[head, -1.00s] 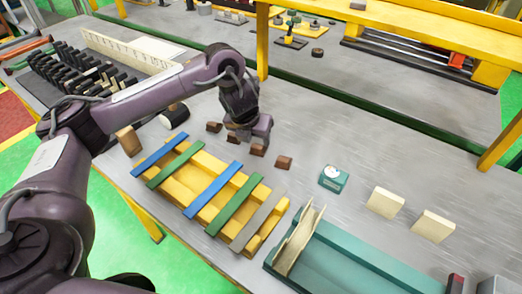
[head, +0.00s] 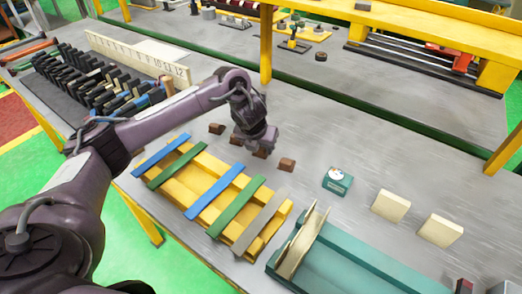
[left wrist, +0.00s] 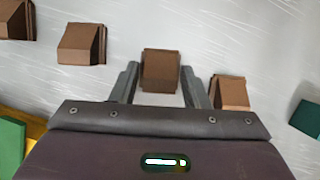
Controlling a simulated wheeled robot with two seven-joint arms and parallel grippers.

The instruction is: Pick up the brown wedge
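Several small brown wedges lie in a row on the grey table. One brown wedge (left wrist: 160,72) sits between the two fingers of my left gripper (left wrist: 160,68) in the left wrist view. The fingers stand open on either side of it; whether they touch it I cannot tell. In the head view my left gripper (head: 262,146) is low over the row and partly hides this wedge. Other brown wedges are at its left (left wrist: 82,43) and right (left wrist: 231,92) in the left wrist view. My right gripper is not in view.
A yellow frame with blue, green and grey strips (head: 212,192) lies in front of the row. A teal box with a dial (head: 337,181), two cream blocks (head: 390,205) and a teal tray (head: 350,262) are to the right. Black slotted parts (head: 105,85) stand at the left.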

